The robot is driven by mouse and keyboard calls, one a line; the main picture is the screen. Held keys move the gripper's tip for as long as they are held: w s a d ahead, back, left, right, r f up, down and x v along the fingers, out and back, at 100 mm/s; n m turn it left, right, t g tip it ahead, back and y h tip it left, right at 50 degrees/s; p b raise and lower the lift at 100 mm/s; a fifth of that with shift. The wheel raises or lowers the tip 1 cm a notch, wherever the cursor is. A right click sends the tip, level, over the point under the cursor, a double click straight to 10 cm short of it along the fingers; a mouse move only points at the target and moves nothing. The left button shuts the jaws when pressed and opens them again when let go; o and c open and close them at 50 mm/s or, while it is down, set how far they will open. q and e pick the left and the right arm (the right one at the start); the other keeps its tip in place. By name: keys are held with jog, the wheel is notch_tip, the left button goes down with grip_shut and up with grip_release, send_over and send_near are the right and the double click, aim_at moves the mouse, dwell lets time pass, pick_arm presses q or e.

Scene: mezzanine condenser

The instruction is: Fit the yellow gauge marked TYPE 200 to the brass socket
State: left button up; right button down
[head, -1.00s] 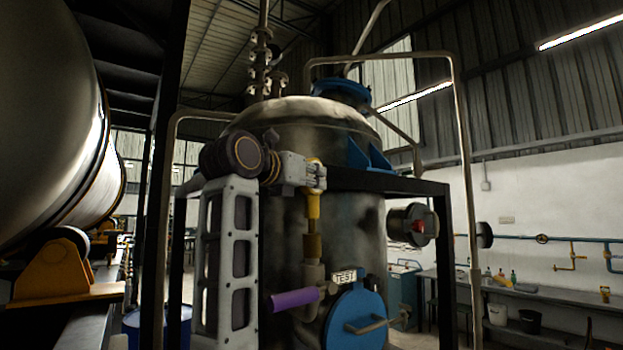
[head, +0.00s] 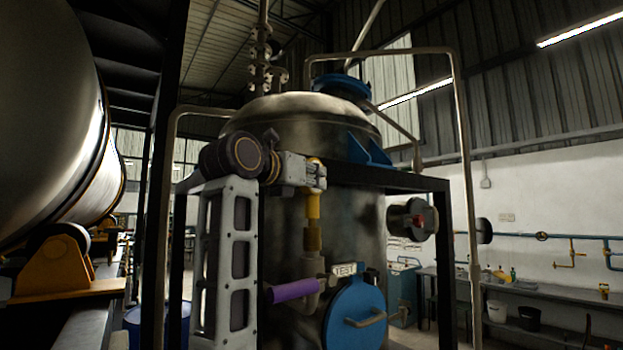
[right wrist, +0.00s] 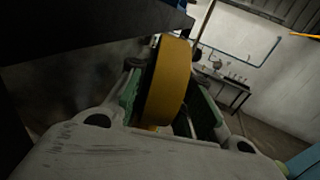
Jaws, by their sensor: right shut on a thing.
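My right gripper (head: 317,175) is shut on the yellow gauge, in front of the steel vessel. In the head view the gauge (head: 313,206) shows edge-on as a narrow yellow strip below the fingers, with a bit above them. In the right wrist view the gauge (right wrist: 166,82) is a thick yellow disc edge between the fingers; its face and marking are hidden. The brass socket (head: 313,239) stands upright on a pipe directly below the gauge. The two appear lined up and very close; I cannot tell whether they touch or are joined. My left gripper is not in view.
A purple handle (head: 292,291) and a blue round hatch (head: 357,315) with a TEST tag (head: 343,270) are just below the socket. A black frame (head: 410,181) surrounds the vessel. A bench (head: 540,293) stands far right.

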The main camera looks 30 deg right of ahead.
jog(key=shift+f+b, duration=0.65)
jog(key=shift+f, duration=0.2)
dwell(0.3)
jog(key=c, duration=1.2)
grip_release()
jog(key=shift+a, duration=0.15)
jog(key=v, duration=1.1)
jog(key=shift+s+a, duration=0.2)
jog(key=shift+a, duration=0.1)
